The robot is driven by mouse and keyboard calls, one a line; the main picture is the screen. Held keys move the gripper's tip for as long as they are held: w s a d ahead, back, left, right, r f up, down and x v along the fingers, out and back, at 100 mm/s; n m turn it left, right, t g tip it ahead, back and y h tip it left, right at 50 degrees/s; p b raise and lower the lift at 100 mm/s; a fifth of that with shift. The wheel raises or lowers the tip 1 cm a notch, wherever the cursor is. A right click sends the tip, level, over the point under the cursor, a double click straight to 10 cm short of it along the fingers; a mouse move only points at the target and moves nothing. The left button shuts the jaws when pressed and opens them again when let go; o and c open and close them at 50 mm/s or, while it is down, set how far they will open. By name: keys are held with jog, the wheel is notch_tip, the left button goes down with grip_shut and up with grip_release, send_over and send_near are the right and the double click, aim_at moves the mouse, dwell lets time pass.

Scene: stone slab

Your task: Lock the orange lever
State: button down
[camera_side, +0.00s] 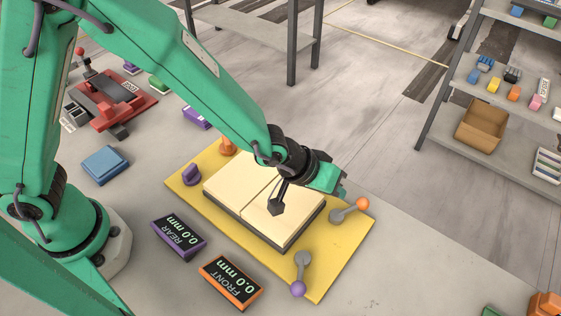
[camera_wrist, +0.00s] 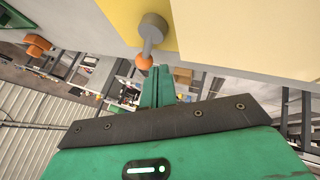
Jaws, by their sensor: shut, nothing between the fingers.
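The orange lever (camera_side: 347,210) has a grey arm on a round grey pivot and an orange ball at its end. It is at the right corner of the yellow plate (camera_side: 330,266), with its ball pointing to the upper right. In the wrist view the orange lever (camera_wrist: 152,37) is just above my fingertips.
Cream slabs (camera_side: 235,189) lie on the plate. A purple-ball lever (camera_side: 301,272) stands at the front corner. An orange display (camera_side: 231,282) and a purple display (camera_side: 178,237) both read 0.0 mm. A blue block (camera_side: 105,165) and a red device (camera_side: 112,100) are at left.

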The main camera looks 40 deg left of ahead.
aim_at(359, 208)
jog(key=shift+x, duration=2.05)
jog(key=shift+d+m, duration=0.35)
jog(key=shift+m, duration=0.25)
jog(key=shift+d, duration=0.55)
jog(key=shift+s+d, duration=0.25)
jog(key=shift+d, duration=0.45)
jog(key=shift+s+r, duration=0.1)
jog(key=shift+r, duration=0.05)
dwell(0.5)
jog(key=shift+s+a+r, duration=0.25)
jog(key=shift+a+r, duration=0.8)
jog(key=shift+r, duration=0.2)
jog(key=shift+s+a+r, duration=0.25)
jog(key=shift+a+r, duration=0.8)
jog(key=shift+r, duration=0.2)
jog(key=shift+s+a+r, duration=0.25)
jog(key=shift+a+r, duration=0.8)
jog(key=shift+r, duration=0.2)
